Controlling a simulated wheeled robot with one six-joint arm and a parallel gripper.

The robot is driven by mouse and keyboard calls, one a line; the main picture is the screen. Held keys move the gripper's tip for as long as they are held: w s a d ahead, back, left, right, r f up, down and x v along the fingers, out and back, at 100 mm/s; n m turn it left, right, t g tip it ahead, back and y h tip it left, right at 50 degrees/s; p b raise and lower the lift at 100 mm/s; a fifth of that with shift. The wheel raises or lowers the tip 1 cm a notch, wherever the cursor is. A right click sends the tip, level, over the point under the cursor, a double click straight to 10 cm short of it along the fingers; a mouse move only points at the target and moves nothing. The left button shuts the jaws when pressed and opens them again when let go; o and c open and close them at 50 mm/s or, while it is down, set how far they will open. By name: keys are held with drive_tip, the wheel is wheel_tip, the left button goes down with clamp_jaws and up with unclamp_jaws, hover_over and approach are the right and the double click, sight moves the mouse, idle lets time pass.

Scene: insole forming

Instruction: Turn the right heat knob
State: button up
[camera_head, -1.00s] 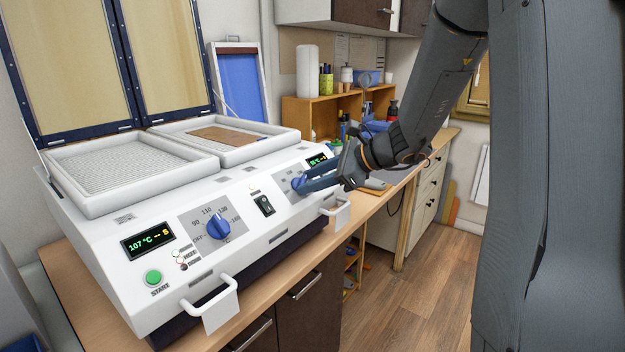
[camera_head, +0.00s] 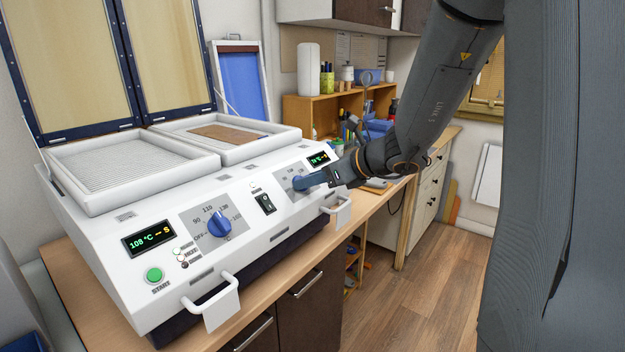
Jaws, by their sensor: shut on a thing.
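The white forming machine (camera_head: 262,238) stands on the wooden counter. Its right heat knob (camera_head: 298,182) is blue and sits on a grey dial plate at the right of the front panel. The left heat knob (camera_head: 219,223) is blue and free. The right display (camera_head: 319,159) is lit but hard to read. The left display (camera_head: 149,239) reads about 108 °C.
A black switch (camera_head: 265,203) lies between the two dials, and a green start button (camera_head: 154,275) is at lower left. White handles (camera_head: 212,302) stick out in front. A brown sheet (camera_head: 222,133) lies in the right tray. The floor at right is open.

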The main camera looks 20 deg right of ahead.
drive_tip(key=shift+w+r, duration=0.1)
drive_tip(key=shift+r, duration=0.05)
drive_tip(key=o, duration=0.9)
drive_tip(key=shift+o, duration=0.7)
drive_tip(key=b+v, duration=0.1)
drive_tip(key=v, duration=0.6)
drive_tip(key=shift+s+d, duration=0.2)
drive_tip(key=shift+s, duration=0.15)
drive_tip(key=shift+r, duration=0.1)
